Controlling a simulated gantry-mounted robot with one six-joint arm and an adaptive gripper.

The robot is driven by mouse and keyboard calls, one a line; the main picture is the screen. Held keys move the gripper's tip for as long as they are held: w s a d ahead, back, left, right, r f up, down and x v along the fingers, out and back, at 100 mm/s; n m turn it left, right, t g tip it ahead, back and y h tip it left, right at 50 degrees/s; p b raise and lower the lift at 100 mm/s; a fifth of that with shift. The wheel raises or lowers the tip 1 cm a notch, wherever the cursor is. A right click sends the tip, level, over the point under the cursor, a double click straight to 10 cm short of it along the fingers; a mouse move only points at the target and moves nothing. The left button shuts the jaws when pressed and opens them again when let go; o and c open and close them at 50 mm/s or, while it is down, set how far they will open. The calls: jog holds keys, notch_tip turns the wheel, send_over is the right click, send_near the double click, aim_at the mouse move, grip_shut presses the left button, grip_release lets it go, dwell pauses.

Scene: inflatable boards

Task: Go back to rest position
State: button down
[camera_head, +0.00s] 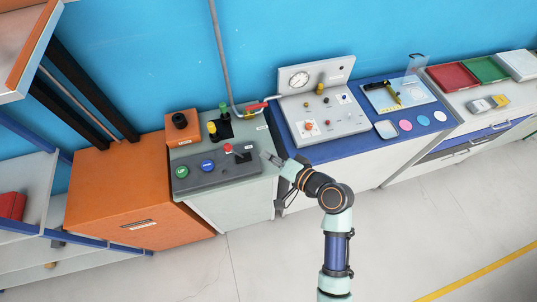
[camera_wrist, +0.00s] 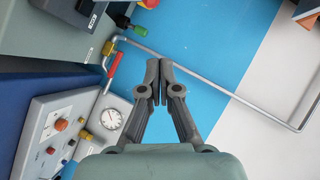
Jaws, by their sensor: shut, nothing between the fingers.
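My gripper (camera_wrist: 159,66) is shut and empty in the wrist view, with its two fingertips touching. In the head view my gripper (camera_head: 268,157) is at the right edge of the grey control cabinet, near the gap to the blue-topped bench. The arm reaches up to it from the bottom of the picture. Whether the fingertips touch the cabinet cannot be told from the head view.
The grey control panel (camera_head: 210,172) has green, blue and red buttons. A red-handled valve (camera_head: 256,107) is on the pipe behind. A gauge panel (camera_head: 322,112) stands on the blue bench (camera_head: 372,143). An orange cabinet (camera_head: 125,190) is at left. The floor (camera_head: 400,235) in front is clear.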

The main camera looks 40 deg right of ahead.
dwell(0.4)
jog(key=w+a+r+n+g, duration=0.1)
jog(key=a+r+n, duration=0.1)
jog(key=a, duration=0.3)
jog(key=w+a+r+n+y, duration=0.1)
jog(key=a+n, duration=0.2)
jog(key=a, duration=0.1)
jog(key=w+a+r+n+g, duration=0.1)
jog(key=a+r+n, duration=0.1)
jog(key=a, duration=0.3)
jog(key=s+a+r+n+h, duration=0.2)
jog(key=s+a+r+n, duration=0.3)
jog(key=a+r, duration=0.45)
notch_tip(320, 180, up, 13)
jog(key=a+p, duration=0.1)
jog(key=p, duration=1.3)
jog(key=shift+a+r+p, duration=0.2)
jog(key=shift+a+p, duration=0.15)
